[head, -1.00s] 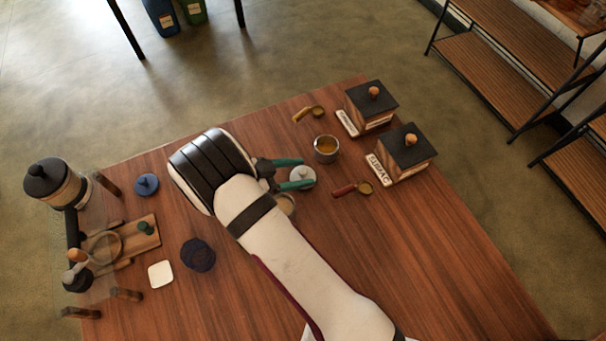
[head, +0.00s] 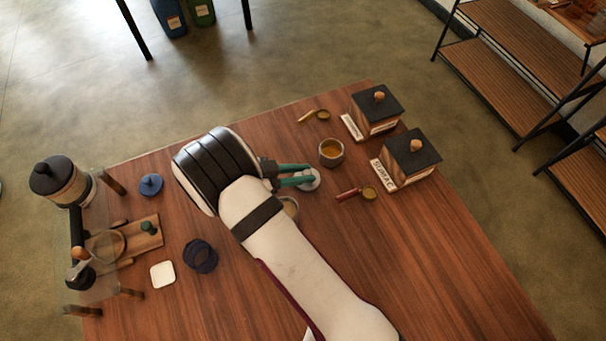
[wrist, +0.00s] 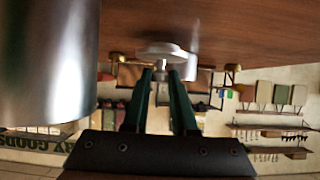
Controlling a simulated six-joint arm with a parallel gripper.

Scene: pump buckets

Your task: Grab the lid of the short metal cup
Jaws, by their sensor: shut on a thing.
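The pale round lid (head: 309,180) is at the table's middle, apart from any cup. It also shows in the wrist view (wrist: 162,50), with its small metal knob (wrist: 161,66) toward me. My gripper (head: 305,176) reaches in from the left, its green fingers shut on the knob; they also show in the wrist view (wrist: 161,76). I cannot tell whether the lid still touches the table. A metal cup (head: 291,206) stands just nearer than the lid, partly hidden by my arm. A large, blurred metal cylinder (wrist: 45,65) fills the left of the wrist view.
A metal cup with yellow contents (head: 331,152) stands behind the lid. A red-handled scoop (head: 348,194) lies to its right. Two lidded wooden boxes (head: 376,110) (head: 411,158) stand farther right. A dark blue cup (head: 200,256) and glass apparatus (head: 90,240) are left. The front right table is clear.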

